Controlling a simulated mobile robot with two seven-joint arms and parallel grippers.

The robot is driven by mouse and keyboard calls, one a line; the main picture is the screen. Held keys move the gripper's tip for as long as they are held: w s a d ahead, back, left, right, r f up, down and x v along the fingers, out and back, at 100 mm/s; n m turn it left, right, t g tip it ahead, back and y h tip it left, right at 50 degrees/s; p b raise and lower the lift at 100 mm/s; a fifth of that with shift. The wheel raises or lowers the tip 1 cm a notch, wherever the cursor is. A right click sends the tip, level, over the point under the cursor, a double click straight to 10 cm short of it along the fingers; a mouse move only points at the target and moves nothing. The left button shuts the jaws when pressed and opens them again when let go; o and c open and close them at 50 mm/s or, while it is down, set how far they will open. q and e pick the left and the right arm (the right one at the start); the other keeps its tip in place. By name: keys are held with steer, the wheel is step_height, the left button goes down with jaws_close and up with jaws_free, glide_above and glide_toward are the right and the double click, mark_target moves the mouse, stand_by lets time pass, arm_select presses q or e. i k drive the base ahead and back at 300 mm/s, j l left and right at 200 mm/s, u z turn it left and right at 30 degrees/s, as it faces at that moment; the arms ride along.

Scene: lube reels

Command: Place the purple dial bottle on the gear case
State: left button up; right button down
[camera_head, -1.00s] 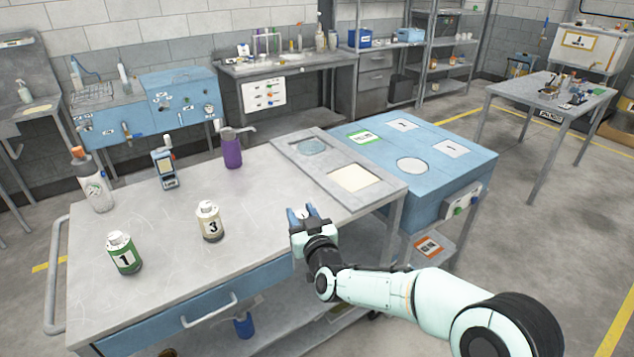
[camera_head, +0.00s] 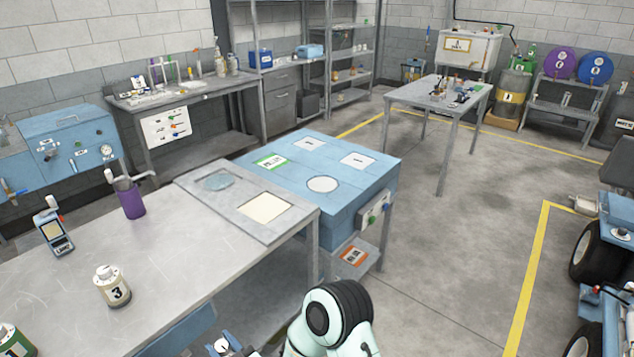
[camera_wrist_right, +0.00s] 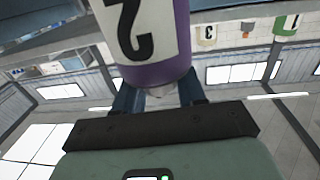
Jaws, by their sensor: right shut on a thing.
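The purple dial bottle (camera_wrist_right: 155,45), with a white label marked 2, is in my right gripper (camera_wrist_right: 158,95); the fingers close at its narrow end. That view appears inverted, and the rest of the bottle is cut off at the top. In the head view my right gripper (camera_head: 222,345) shows only partly at the bottom edge, by the bench front; the bottle is not clear there. The blue case (camera_head: 372,172), likely the gear case, stands right of the bench, its top flat with white squares and a white circle. My left gripper is out of view.
Open floor lies right of the blue case.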

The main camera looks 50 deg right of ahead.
mark_target(347, 173)
steer(key=l, duration=1.85)
